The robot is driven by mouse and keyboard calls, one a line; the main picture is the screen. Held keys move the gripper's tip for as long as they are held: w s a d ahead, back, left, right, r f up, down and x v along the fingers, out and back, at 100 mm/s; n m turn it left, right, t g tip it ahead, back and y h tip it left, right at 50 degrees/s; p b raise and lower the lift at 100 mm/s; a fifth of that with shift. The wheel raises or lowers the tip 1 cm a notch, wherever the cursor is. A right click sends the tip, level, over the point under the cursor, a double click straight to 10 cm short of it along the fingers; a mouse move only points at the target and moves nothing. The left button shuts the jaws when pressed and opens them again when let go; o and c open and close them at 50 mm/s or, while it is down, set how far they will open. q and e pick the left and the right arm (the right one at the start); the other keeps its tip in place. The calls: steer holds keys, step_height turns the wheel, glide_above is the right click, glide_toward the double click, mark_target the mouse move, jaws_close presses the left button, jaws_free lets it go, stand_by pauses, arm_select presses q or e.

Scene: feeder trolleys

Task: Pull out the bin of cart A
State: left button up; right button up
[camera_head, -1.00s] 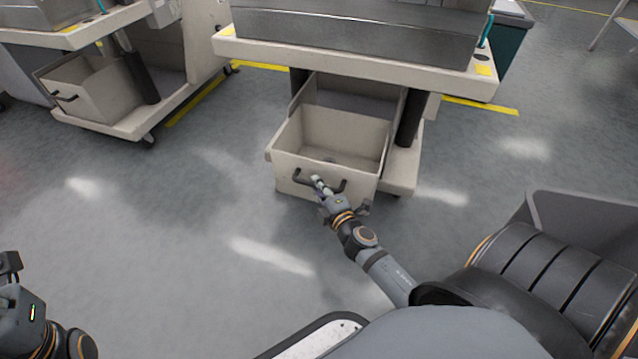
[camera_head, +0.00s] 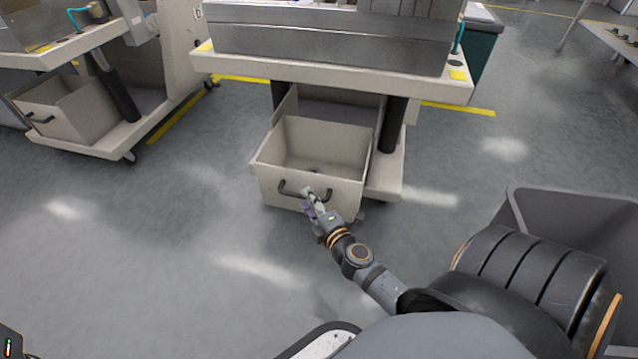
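The grey-beige bin (camera_head: 268,187) of the middle cart (camera_head: 396,182) stands partly out from under its top. I cannot read a letter on this cart. The bin's open top faces up and its inside looks empty. A dark bar handle (camera_head: 287,190) is on its front wall. My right gripper (camera_head: 309,198) is at the handle, with its fingertips over the middle of the bar. The fingers are small here, and I cannot tell whether they are closed around it. Only a sliver of my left arm shows in the bottom left corner; its fingers are out of view.
Another cart (camera_head: 112,150) with a similar bin (camera_head: 62,133) stands at the left. Yellow floor lines (camera_head: 458,108) run behind the carts. The floor in front of the middle bin and to its left is clear. A table (camera_head: 610,40) stands at the far right.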

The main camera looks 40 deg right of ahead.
steer(key=s+r, duration=0.1)
steer(key=s, duration=0.8)
steer(key=shift+a+r, duration=0.15)
steer(key=shift+a, duration=0.15)
